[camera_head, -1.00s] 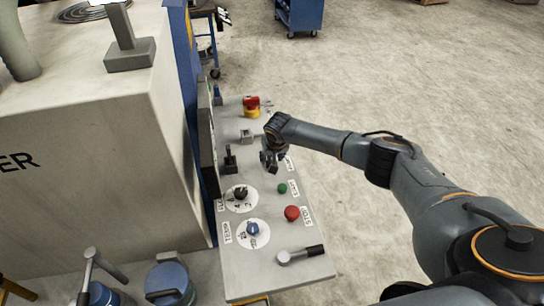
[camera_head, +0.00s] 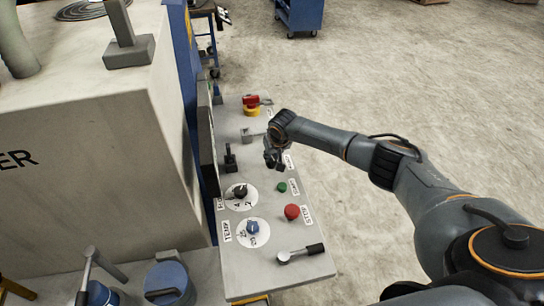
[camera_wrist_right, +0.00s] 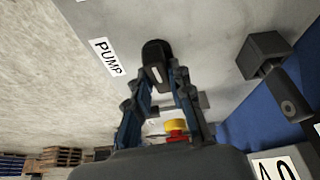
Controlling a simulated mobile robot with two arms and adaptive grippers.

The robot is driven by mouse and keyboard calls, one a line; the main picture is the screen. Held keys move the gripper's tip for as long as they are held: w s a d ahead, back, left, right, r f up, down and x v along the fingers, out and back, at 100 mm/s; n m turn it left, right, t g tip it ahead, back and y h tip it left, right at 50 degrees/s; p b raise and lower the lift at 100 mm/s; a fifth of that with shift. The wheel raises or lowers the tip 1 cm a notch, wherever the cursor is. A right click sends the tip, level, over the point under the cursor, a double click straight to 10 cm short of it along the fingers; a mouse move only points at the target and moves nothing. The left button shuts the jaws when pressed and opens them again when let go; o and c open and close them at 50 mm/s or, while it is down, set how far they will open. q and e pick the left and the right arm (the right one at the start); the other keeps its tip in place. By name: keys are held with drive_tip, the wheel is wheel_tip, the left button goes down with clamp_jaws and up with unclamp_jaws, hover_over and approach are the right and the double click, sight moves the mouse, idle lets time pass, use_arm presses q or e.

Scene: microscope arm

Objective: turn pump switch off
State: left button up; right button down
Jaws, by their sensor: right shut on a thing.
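The pump switch (camera_wrist_right: 154,52) shows as a black knob beside the white PUMP label (camera_wrist_right: 107,57) in the right wrist view. My right gripper (camera_wrist_right: 163,74) has its two fingers at either side of the knob and is shut on it. In the head view, my right gripper (camera_head: 273,160) is low over the right edge of the grey control panel (camera_head: 252,184). It hides the switch there. My left gripper is not in view.
A green button (camera_head: 282,187), a red stop button (camera_head: 291,212), two dials and a lever (camera_head: 300,254) are nearer on the panel. A black lever (camera_head: 231,158) stands left of the gripper. A red and yellow button (camera_head: 251,105) is beyond. Open floor lies right.

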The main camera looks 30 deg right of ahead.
drive_tip(key=n+b, duration=0.1)
drive_tip(key=n+y+b, duration=0.1)
drive_tip(key=n, duration=0.1)
drive_tip(key=n+b, duration=0.1)
drive_tip(key=shift+d+f+y, duration=0.15)
drive_tip(key=shift+f+y, duration=0.1)
drive_tip(key=shift+y, duration=0.15)
drive_tip(key=n+y+b, duration=0.1)
drive_tip(key=n+b, duration=0.2)
drive_tip(key=n+g+y+b, duration=0.1)
drive_tip(key=n+b, duration=0.2)
drive_tip(key=b, duration=0.1)
drive_tip(key=n+g+b, duration=0.1)
drive_tip(key=n+b, duration=0.3)
drive_tip(key=shift+w+d+y, duration=0.1)
drive_tip(key=shift+w+y, duration=0.15)
drive_tip(key=shift+y, duration=0.15)
drive_tip(key=shift+r+n+g+b, duration=0.2)
drive_tip(key=shift+n+g+b, duration=0.4)
drive_tip(key=shift+n+b, duration=0.65)
drive_tip(key=c, duration=1.2)
unclamp_jaws()
drive_tip(key=shift+d+r, duration=0.1)
drive_tip(key=shift+r, duration=0.05)
drive_tip(key=v, duration=1.1)
drive_tip(key=shift+d+r, duration=0.25)
drive_tip(key=shift+r, duration=0.1)
